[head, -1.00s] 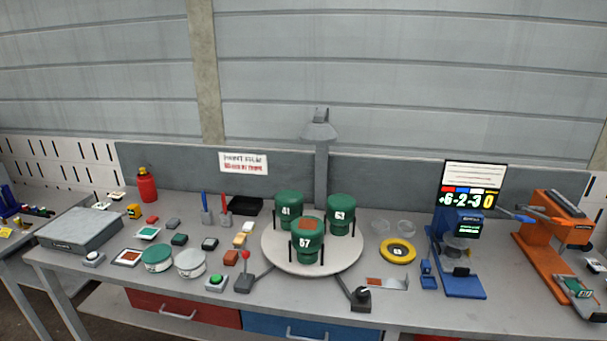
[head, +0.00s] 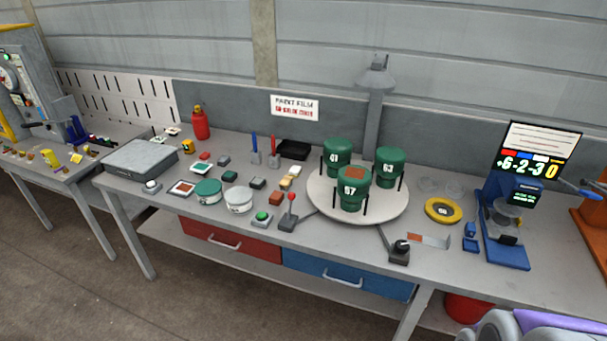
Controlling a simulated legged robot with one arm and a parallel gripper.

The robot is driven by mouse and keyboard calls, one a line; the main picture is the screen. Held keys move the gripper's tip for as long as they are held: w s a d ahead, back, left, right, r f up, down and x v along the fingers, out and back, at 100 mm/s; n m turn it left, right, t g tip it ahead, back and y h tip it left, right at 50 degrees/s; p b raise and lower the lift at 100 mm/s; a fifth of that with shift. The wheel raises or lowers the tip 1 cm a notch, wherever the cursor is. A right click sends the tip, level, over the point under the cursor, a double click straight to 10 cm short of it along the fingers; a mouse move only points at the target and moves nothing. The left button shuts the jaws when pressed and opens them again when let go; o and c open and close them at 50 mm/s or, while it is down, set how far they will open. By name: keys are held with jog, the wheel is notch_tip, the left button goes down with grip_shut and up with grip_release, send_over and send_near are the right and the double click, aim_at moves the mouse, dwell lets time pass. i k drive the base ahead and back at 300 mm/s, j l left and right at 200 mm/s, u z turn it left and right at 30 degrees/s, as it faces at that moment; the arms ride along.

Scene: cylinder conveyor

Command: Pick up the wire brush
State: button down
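I cannot make out a wire brush for certain in the head view. Two small upright tools, one with a blue handle (head: 254,147) and one with a red handle (head: 273,150), stand near the back of the workbench (head: 330,240). They are too small to tell what they are.
A round turntable (head: 318,203) carries green cylinders (head: 352,190). A yellow ring (head: 443,209) and a blue stand (head: 503,235) are to its right. A grey case (head: 155,157) and red bottle (head: 200,122) are left. Floor (head: 150,305) in front is clear.

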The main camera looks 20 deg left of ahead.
aim_at(286, 183)
jog(key=i+j+u, duration=0.15)
jog(key=i+j, duration=0.4)
jog(key=j, duration=0.35)
jog(key=i+j+u, duration=0.1)
jog(key=i+j, duration=0.55)
jog(key=j, duration=0.2)
jog(key=i+j+u, duration=0.15)
jog(key=i+j, duration=0.5)
jog(key=j, duration=0.15)
